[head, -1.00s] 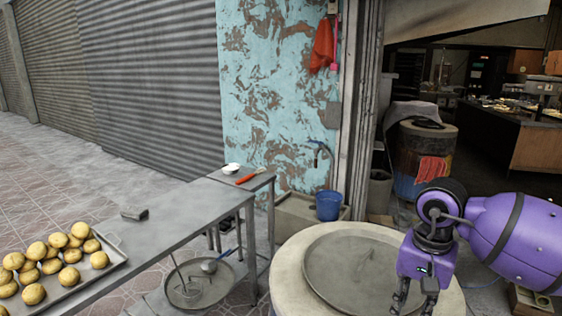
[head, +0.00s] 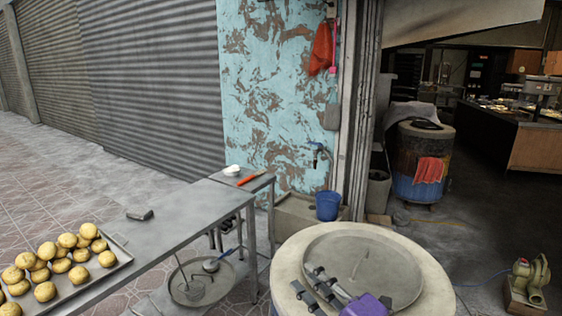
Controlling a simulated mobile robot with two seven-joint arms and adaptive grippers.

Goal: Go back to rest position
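My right gripper (head: 305,279) shows at the bottom of the head view, in front of the round barrel oven top (head: 435,285). Its two dark fingers point up and left and stand apart, with nothing seen between them. Its purple housing is cut off by the lower edge of the picture. My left gripper is not in view. The oven's round grey lid (head: 400,260) lies on the pale rim, partly hidden by my gripper.
A metal table (head: 175,232) at left bears a tray (head: 95,285) of several round buns and a small grey block (head: 139,214). A blue bucket (head: 328,206) stands behind the oven.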

